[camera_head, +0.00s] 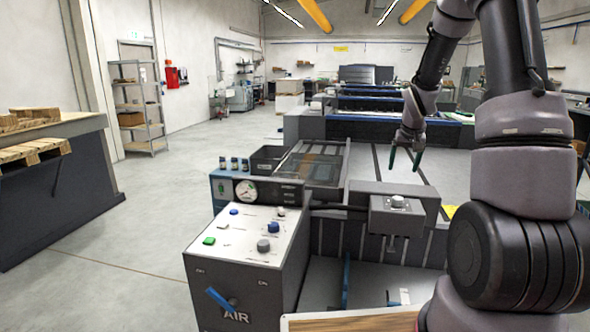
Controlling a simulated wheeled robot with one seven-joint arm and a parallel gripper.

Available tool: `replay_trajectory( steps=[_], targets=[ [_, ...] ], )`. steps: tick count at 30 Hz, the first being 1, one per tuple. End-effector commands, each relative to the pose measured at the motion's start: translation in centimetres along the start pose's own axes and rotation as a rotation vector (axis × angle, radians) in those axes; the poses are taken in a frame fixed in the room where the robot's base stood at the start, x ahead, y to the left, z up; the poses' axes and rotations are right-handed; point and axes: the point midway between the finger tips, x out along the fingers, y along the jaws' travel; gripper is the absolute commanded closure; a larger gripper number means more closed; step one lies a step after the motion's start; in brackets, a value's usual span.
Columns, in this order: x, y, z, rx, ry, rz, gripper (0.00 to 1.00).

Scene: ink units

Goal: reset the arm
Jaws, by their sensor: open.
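My gripper (404,160) is in the camera head view, right of centre, at the end of my grey and black arm. Its two dark fingers point down and stand apart, with nothing between them. It hangs over the grey bed of the machine (362,170), behind the small grey box with a knob (397,207). My arm rises along the right side of the view and bends down to the gripper. I cannot tell the gripper's exact height above the bed.
A control cabinet (248,235) with buttons, a gauge and a blue lever stands in front, left of the gripper. A dark bench (60,195) with wooden pallets is at the left. A metal shelf (140,110) stands behind. The floor (150,225) between bench and machine is clear.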

Motion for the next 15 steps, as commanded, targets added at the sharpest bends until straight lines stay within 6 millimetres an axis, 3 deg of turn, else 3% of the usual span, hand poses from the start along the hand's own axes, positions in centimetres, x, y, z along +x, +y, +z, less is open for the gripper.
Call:
replay_trajectory(
  steps=[1, 6, 11, 15],
  targets=[
    [-2.9, -0.7, 0.1, 0.007, 0.019, -0.009, 0.20],
    [-11.8, -2.6, 2.4, 0.043, 0.051, -0.047, 0.20],
    [-19.1, -4.1, 5.9, 0.073, 0.077, -0.098, 0.20],
    [-24.6, -5.0, 10.0, 0.096, 0.096, -0.153, 0.20]
  ],
)
